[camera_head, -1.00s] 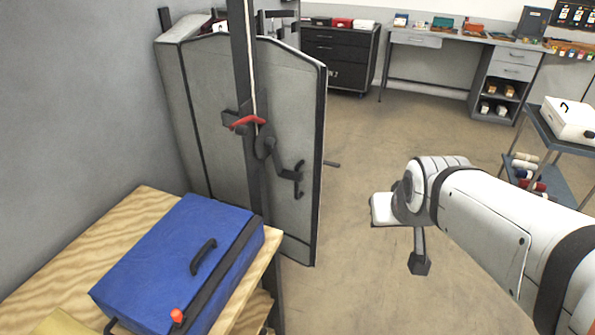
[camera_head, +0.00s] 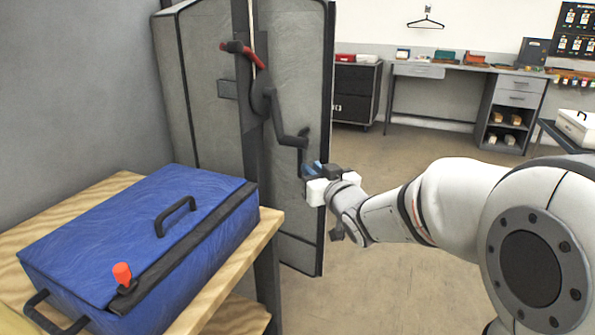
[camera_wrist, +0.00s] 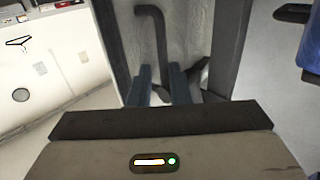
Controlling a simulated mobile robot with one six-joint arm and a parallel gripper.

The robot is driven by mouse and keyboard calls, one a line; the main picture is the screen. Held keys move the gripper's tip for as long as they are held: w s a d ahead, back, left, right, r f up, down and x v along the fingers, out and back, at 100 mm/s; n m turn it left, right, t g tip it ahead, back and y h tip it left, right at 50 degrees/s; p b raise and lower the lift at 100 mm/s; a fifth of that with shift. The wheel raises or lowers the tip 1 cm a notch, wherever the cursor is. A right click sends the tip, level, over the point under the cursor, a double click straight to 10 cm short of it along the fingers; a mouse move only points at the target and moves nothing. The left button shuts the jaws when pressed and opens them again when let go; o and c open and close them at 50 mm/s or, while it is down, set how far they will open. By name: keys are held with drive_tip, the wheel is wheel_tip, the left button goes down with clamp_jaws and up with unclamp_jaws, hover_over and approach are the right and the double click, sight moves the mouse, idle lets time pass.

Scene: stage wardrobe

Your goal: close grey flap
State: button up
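The grey panel (camera_head: 296,90) with dark edging, which looks like the flap, stands upright at centre left in the head view. It also fills the upper middle of the wrist view (camera_wrist: 183,30). A dark bent crank handle (camera_head: 285,138) is in front of it, its free end pointing down. My gripper (camera_head: 314,168) is at that lower end. In the wrist view its two dark blue fingers (camera_wrist: 162,85) are apart, with the handle (camera_wrist: 152,40) coming down between them. I cannot tell whether they touch it.
A dark post with a red lever (camera_head: 243,50) stands before the panel. A blue case (camera_head: 130,235) lies on a wooden shelf (camera_head: 215,298) at the lower left.

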sight(300, 172)
drive_tip(key=x, duration=0.7)
drive_tip(key=shift+w+a, duration=0.25)
drive_tip(key=shift+c, duration=0.4)
clamp_jaws()
